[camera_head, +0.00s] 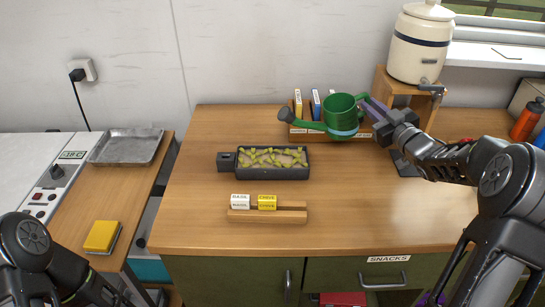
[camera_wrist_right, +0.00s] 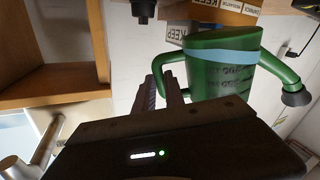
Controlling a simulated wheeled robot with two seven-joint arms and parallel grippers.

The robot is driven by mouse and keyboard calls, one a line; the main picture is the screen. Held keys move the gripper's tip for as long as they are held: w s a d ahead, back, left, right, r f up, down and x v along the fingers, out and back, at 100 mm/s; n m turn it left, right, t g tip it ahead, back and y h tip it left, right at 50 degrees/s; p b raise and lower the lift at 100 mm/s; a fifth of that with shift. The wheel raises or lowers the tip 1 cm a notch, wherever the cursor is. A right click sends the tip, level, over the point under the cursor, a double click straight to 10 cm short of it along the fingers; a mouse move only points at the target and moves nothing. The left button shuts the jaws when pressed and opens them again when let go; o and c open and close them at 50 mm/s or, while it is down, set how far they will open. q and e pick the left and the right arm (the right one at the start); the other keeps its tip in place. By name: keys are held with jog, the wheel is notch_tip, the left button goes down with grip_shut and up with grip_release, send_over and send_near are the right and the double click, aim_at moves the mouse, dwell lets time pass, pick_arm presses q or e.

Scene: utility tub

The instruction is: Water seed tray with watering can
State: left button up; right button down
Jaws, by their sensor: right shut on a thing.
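The green watering can (camera_head: 341,113) is in the air above the back right of the wooden counter, with its spout and grey rose pointing left. My right gripper (camera_head: 374,108) is shut on the can at its right side. In the right wrist view the gripper (camera_wrist_right: 166,88) is at the handle of the can (camera_wrist_right: 218,65). The seed tray (camera_head: 273,175), dark with green seedlings in pale soil, lies on the counter to the left of and nearer than the can. My left gripper is not in view; only part of my left arm shows at lower left.
A wooden rack with seed packets (camera_head: 298,104) stands behind the can. A cream water dispenser (camera_head: 420,42) sits on a wooden stand at back right. A wooden label holder (camera_head: 267,215) lies in front of the tray.

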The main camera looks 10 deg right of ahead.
jog(key=shift+r, duration=0.1)
jog(key=d+f+m, duration=0.1)
jog(key=m+p, duration=0.1)
jog(key=m, duration=0.1)
jog(key=shift+w+d+f, duration=0.15)
jog(key=shift+d+f, duration=0.2)
jog(key=shift+d, duration=0.05)
jog(key=shift+a, duration=0.1)
dwell(1.2)
